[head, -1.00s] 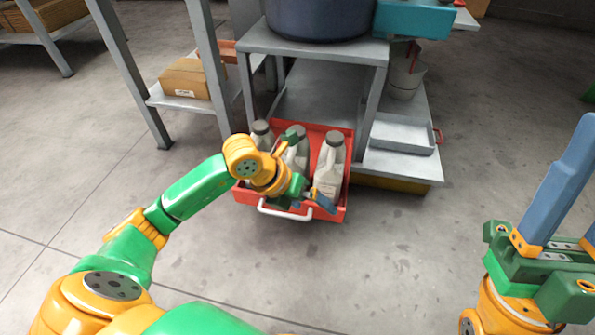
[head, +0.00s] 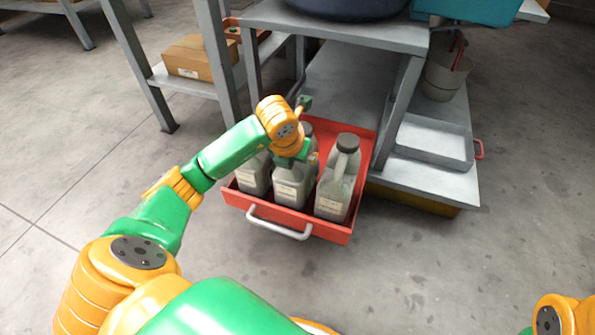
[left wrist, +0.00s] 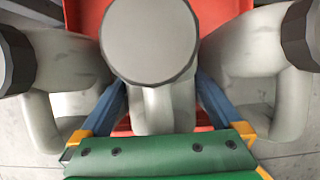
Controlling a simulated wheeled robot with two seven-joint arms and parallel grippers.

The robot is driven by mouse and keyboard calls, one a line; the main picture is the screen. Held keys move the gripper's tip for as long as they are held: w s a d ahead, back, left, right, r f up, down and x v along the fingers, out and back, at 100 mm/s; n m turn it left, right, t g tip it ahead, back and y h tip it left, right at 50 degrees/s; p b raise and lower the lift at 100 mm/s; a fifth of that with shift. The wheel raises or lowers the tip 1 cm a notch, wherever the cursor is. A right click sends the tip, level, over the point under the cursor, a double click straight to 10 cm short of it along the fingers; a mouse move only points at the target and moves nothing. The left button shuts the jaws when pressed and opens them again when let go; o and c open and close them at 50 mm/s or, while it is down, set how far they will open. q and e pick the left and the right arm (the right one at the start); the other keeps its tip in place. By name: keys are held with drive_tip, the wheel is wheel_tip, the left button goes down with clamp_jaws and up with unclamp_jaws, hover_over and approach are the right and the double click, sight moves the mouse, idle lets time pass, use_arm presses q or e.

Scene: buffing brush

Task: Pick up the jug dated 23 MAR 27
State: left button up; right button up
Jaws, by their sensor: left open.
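Three grey jugs with dark caps stand in a red drawer: a left jug (head: 253,174), a middle jug (head: 289,187) and a right jug (head: 336,188). Their pale labels face front, but the dates are too small to read. My left gripper (head: 297,152) is over the middle jug, its fingers mostly hidden in the head view. In the left wrist view, the open blue fingers (left wrist: 160,92) lie on either side of the middle jug's handle, just below its round cap (left wrist: 152,40). I cannot tell whether they touch it. The neighbouring jugs stand close on both sides.
The red drawer (head: 342,233) has a white front handle (head: 279,223) and sits pulled out below a grey bench (head: 335,30). A grey tray (head: 433,143) lies on a low shelf to the right. A cardboard box (head: 201,58) is at the left. The floor in front is clear.

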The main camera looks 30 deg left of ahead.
use_arm(q)
drive_tip(key=shift+w+f, duration=0.15)
drive_tip(key=shift+f, duration=0.25)
drive_tip(key=shift+r, duration=0.1)
clamp_jaws()
drive_tip(key=shift+r, duration=0.15)
